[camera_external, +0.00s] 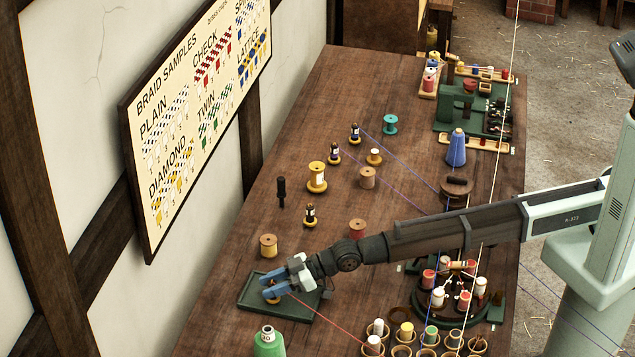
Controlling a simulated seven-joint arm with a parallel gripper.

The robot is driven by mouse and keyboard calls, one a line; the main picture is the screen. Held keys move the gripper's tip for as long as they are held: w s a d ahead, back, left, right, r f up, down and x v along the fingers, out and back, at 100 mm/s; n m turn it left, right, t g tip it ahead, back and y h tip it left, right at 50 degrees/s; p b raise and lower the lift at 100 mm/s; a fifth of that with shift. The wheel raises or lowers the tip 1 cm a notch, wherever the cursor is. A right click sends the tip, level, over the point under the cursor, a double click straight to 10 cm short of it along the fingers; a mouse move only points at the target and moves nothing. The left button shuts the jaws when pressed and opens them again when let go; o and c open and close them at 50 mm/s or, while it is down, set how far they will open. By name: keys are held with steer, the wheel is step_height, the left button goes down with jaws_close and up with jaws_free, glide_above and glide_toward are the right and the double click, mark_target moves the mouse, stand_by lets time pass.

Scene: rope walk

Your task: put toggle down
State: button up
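My gripper (268,287) is low over the green tray (250,301) at the lower left of the table, its blue fingers pointing left. A small yellow-orange piece (272,299) shows at the fingers, mostly hidden by them; it may be the toggle, but I cannot make out its form. I cannot tell whether the fingers grip it or whether it touches the tray. A red thread (330,318) runs from beside the fingers toward the lower right.
A green bottle-like spool (268,343) stands in front. Several cups with spools (405,332) lie right. Threads cross the table. The back left is clear.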

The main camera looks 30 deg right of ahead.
steer(key=shift+o, duration=1.2)
steer(key=shift+r, duration=0.15)
steer(key=v, duration=1.2)
